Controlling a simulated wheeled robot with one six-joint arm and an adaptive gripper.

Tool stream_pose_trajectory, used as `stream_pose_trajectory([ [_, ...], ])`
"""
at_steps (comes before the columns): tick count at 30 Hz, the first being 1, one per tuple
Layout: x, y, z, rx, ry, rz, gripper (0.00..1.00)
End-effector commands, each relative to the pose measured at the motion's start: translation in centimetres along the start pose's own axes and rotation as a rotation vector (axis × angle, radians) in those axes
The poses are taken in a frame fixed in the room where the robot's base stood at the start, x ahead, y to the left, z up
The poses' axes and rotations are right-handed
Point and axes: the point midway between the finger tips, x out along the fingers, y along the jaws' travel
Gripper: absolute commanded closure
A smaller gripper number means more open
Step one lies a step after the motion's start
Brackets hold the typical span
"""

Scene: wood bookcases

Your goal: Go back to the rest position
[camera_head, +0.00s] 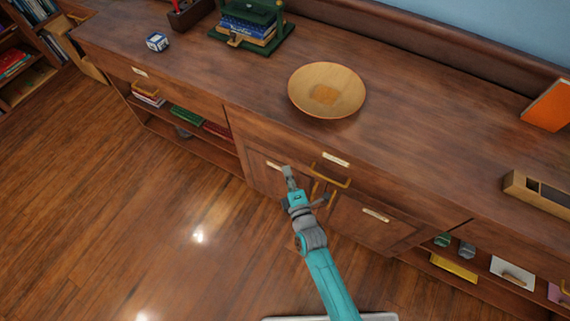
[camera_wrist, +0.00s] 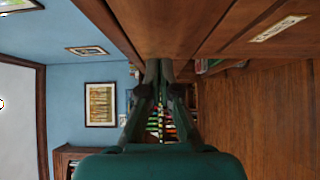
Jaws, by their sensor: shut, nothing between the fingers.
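My gripper (camera_head: 289,176) is at the end of my teal arm, in front of the wooden cabinet (camera_head: 262,123) and near a brass drawer handle (camera_head: 329,178). From the head view I cannot tell whether it touches the cabinet. In the wrist view my gripper (camera_wrist: 159,66) shows its dark fingers together at the tips, shut with nothing held.
A round wooden bowl (camera_head: 312,77) stands on the cabinet top. The floor (camera_head: 150,215) at left is clear.

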Motion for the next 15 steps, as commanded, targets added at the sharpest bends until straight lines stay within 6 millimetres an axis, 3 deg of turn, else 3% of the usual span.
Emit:
stream_pose_trajectory([
  [6,-3.5,-0.1,0.0,0.0,0.001,-0.003,1.0],
  [15,-5.3,0.0,0.0,0.0,0.0,-0.001,1.0],
])
